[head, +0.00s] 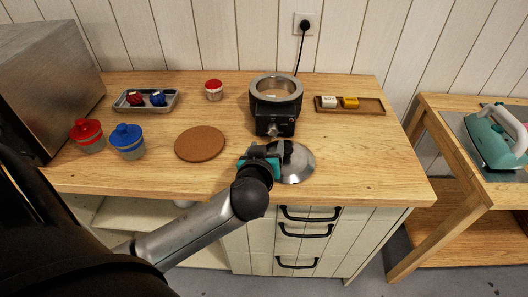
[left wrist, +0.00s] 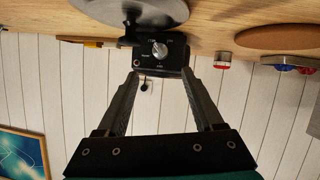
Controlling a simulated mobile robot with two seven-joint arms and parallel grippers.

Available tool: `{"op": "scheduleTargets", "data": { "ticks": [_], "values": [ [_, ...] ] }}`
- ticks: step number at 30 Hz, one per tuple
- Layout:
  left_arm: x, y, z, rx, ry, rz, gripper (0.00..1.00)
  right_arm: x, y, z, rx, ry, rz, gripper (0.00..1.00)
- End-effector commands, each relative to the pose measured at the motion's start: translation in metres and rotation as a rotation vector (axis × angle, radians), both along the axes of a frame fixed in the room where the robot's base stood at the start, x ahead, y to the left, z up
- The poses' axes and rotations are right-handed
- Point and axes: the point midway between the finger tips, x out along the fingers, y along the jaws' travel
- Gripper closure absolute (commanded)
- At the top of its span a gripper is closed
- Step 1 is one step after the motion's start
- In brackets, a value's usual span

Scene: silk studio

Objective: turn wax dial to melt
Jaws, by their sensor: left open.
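The wax pot (head: 276,86) is a black heater with a metal rim, standing near the back middle of the table (head: 345,150) and plugged into the wall. Its front control box carries the silver wax dial (head: 272,130). In the left wrist view, which is upside down, the dial (left wrist: 159,49) shows on the black panel with small markings too small to read. My left gripper (head: 283,147) is open and empty in front of the box. In the wrist view its fingertips (left wrist: 161,72) lie to either side of the panel's line, apart from the dial. My right gripper is not in view.
A metal lid (head: 301,163) lies beside and below my left gripper. A round cork mat (head: 200,143), blue jar (head: 127,142), red jar (head: 87,136) and small red-topped pot (head: 214,90) stand left. A wooden tray (head: 370,110) with two blocks is at right.

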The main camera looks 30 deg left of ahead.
Motion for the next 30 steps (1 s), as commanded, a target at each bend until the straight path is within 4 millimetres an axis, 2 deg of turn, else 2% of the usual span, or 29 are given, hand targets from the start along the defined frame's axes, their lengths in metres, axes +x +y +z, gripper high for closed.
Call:
{"op": "scheduleTargets", "data": {
  "ticks": [3, 9, 30],
  "values": [
    [-0.017, -0.008, 0.007, -0.004, 0.000, 0.000, 0.31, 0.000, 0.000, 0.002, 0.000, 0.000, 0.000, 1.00],
    [-0.033, -0.015, 0.014, -0.001, 0.000, 0.000, 0.31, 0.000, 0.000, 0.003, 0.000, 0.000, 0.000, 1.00],
    [-0.038, -0.017, 0.015, 0.001, 0.011, -0.002, 0.31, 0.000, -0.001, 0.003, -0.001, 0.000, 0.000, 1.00]
  ]
}}
